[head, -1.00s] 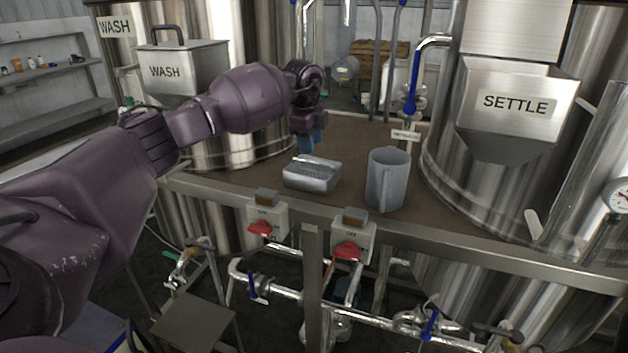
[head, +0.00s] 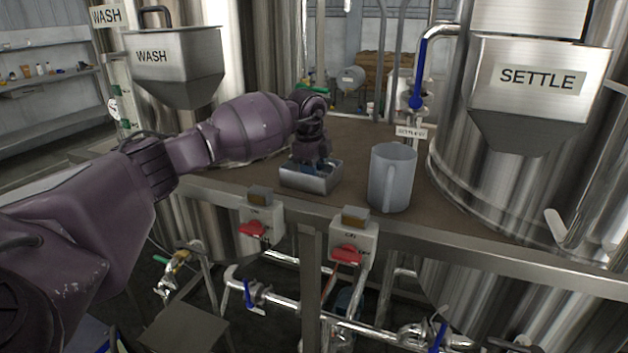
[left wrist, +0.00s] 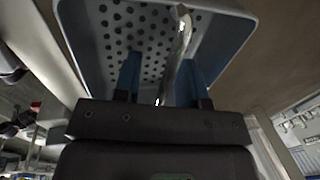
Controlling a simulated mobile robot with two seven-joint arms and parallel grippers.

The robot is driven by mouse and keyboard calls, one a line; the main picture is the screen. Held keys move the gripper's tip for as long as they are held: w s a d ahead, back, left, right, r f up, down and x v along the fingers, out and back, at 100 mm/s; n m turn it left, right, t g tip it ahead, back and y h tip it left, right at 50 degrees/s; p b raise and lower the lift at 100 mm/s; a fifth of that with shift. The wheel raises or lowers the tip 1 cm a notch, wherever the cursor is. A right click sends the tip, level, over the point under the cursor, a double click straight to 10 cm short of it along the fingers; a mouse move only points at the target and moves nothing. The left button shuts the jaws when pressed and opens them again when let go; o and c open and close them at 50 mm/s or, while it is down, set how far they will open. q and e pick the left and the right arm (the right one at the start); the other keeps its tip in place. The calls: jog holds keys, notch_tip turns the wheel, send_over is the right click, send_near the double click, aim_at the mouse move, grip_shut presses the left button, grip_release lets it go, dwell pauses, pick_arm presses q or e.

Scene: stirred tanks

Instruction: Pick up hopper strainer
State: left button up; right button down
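The hopper strainer (head: 309,182) is a small metal box standing on the brown deck. In the left wrist view its perforated floor (left wrist: 135,35) and a thin metal bar like a handle (left wrist: 178,50) show. My left gripper (head: 312,167) points down into the strainer's open top. In the left wrist view the two blue fingers of my left gripper (left wrist: 160,75) are apart, with the bar between them, nearer the right finger. The fingertips are partly hidden by the strainer's wall in the head view. My right gripper is not in view.
A grey jug (head: 391,180) stands just right of the strainer. The WASH hopper (head: 172,75) is at the back left, the SETTLE hopper (head: 540,90) at the right. Two switch boxes with red handles (head: 347,253) sit along the deck's front rail (head: 450,245).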

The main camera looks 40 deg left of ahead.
pick_arm(q)
jog(key=shift+s+r, duration=0.1)
jog(key=shift+r, duration=0.15)
jog(key=shift+c, duration=0.5)
grip_shut()
